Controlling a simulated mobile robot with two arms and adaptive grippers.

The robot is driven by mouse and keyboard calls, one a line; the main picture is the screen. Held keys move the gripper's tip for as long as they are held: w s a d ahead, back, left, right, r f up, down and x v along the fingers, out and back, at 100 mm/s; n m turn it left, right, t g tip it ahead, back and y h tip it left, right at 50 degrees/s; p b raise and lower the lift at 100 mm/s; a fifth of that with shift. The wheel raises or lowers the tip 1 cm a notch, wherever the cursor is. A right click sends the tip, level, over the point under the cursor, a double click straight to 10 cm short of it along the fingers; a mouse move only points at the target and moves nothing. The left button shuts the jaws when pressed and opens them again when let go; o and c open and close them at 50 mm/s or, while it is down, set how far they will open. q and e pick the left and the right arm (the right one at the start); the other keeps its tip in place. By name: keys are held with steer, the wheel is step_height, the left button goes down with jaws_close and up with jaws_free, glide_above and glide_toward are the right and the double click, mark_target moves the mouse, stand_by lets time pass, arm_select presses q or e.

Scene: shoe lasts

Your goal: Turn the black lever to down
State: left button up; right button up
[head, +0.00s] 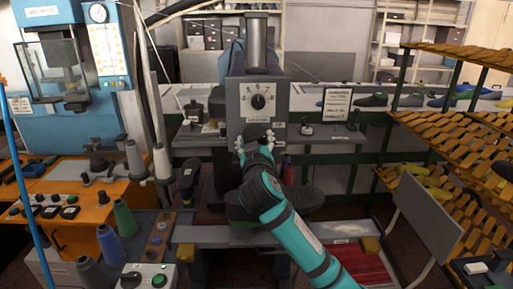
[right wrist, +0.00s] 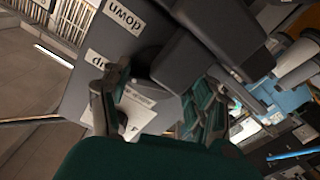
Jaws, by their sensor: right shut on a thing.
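The grey machine (head: 238,98) stands in the middle of the head view with a black dial on its front. The black lever (head: 258,127) is below the dial, partly hidden by my right gripper (head: 256,142). In the right wrist view the lever (right wrist: 185,62) is a dark bar on a round hub, between the fingers of my right gripper (right wrist: 158,112), which is shut on it. The "down" label (right wrist: 124,16) and "up" label (right wrist: 97,59) appear upside down beside it. The lever's exact angle is hard to tell. My left gripper is out of view.
A blue press (head: 70,130) and an orange bench (head: 90,195) with thread cones stand at left. A rack of shoe lasts (head: 450,130) is at right. A grey bench (head: 240,233) crosses in front of the machine.

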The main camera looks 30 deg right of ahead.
steer(key=m+b, duration=0.1)
steer(key=m, duration=0.1)
steer(key=shift+a+f+m+b, duration=0.1)
steer(key=shift+f+m+b, duration=0.1)
steer(key=shift+m+b, duration=0.2)
steer(key=m+b, duration=0.1)
steer(key=m, duration=0.1)
steer(key=shift+w+m, duration=0.1)
steer(key=shift+m, duration=0.3)
steer(key=m+b, duration=0.1)
steer(key=m, duration=0.2)
steer(key=shift+a+r, duration=0.1)
steer(key=shift+r, duration=0.05)
steer(key=shift+m, duration=1.2)
steer(key=shift+r, duration=0.1)
steer(key=o, duration=1.2)
